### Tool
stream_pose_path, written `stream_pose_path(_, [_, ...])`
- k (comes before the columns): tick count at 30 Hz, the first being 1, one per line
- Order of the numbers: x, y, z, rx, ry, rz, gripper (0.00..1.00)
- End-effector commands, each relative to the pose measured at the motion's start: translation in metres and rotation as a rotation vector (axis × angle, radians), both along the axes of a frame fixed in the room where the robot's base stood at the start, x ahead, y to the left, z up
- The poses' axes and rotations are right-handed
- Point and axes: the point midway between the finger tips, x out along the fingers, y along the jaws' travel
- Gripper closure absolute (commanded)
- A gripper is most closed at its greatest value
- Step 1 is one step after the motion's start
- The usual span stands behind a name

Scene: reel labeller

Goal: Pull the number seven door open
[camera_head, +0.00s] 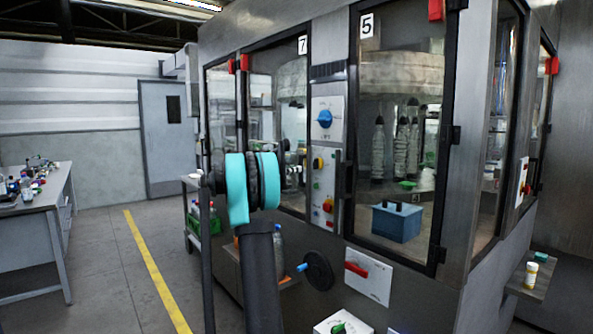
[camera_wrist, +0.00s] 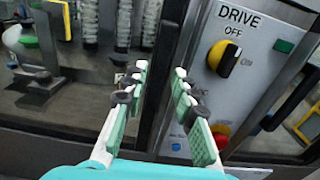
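The number seven door (camera_head: 278,110) is a dark-framed glass door left of the control column, with a white "7" label (camera_head: 302,45) at its top right. It looks closed. In the head view my turquoise-banded arm covers its lower left part and hides my fingers. In the wrist view my gripper (camera_wrist: 161,76) is open, its pale fingers with green pads apart. A dark upright frame (camera_wrist: 164,60) shows between the fingers, with glass to its left. I cannot tell whether the fingers touch it. No handle is clear there.
The DRIVE panel (camera_wrist: 255,75) with a black and yellow knob stands right of my fingers. The number five door (camera_head: 400,120) is to the right. A black handwheel (camera_head: 318,270) juts out below. A workbench (camera_head: 38,212) stands far left, with open floor between.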

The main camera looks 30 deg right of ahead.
Motion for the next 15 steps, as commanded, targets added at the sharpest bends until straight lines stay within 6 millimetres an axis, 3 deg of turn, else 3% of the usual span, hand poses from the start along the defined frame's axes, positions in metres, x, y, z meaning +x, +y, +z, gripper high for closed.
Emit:
stream_pose_path(6, [0.002,-0.02,0.0,0.0,0.0,0.0,0.72])
stream_pose_path(15, [0.002,-0.023,0.0,0.0,0.0,0.0,0.72])
